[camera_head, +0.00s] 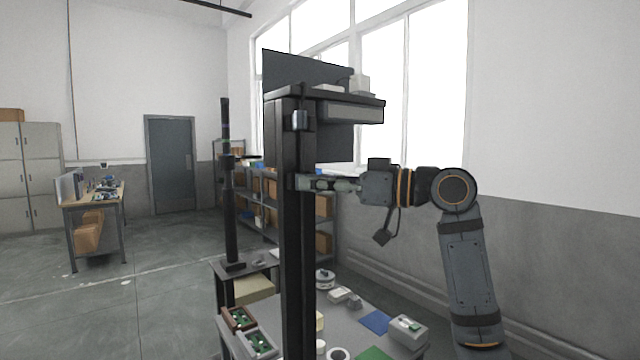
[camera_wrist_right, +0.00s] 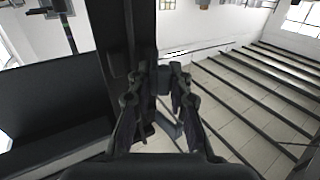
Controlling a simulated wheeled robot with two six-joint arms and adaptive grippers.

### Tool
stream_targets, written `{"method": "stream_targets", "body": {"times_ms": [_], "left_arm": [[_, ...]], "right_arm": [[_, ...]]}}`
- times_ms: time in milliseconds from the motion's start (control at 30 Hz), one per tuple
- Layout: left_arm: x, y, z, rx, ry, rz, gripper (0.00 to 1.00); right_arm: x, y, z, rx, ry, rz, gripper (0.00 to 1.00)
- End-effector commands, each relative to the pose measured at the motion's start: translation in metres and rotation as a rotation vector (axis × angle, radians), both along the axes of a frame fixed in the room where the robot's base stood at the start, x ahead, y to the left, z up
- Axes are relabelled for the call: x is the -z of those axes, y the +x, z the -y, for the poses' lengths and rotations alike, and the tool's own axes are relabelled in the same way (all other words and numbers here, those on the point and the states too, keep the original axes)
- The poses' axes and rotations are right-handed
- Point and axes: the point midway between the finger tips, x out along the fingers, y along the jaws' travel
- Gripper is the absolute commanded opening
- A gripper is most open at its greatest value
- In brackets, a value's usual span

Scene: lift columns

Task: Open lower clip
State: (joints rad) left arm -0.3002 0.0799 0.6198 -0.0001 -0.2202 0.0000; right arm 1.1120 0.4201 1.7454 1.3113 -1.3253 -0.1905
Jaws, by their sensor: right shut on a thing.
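A dark upright lift column (camera_head: 292,240) stands in front of me, with a small silvery clip (camera_head: 299,120) high on it. My right gripper (camera_head: 306,183) reaches in from the right at a lower point of the column. It is shut on the lower clip, which its fingers mostly hide. In the right wrist view, the fingertips of my right gripper (camera_wrist_right: 160,72) close beside the dark column (camera_wrist_right: 118,40), and the clip between them is hard to make out. My left gripper is not in view.
A shelf (camera_head: 350,110) with a dark panel tops the column. Below is a table (camera_head: 290,310) with green circuit boards, a blue mat (camera_head: 375,322), and a grey box (camera_head: 408,332). A second thin column (camera_head: 228,200) stands behind at left. The floor at left is free.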

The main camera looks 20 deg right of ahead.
Motion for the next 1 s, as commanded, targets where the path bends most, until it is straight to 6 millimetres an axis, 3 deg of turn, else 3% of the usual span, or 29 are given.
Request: {"method": "stream_targets", "body": {"times_ms": [600, 1000], "left_arm": [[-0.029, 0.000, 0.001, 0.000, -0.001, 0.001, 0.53], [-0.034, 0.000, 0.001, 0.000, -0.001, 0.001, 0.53]], "right_arm": [[0.000, -0.010, -0.020, 0.375, 0.002, -0.009, 0.00], [0.002, -0.010, -0.023, 0.443, -0.002, -0.008, 0.00]]}}
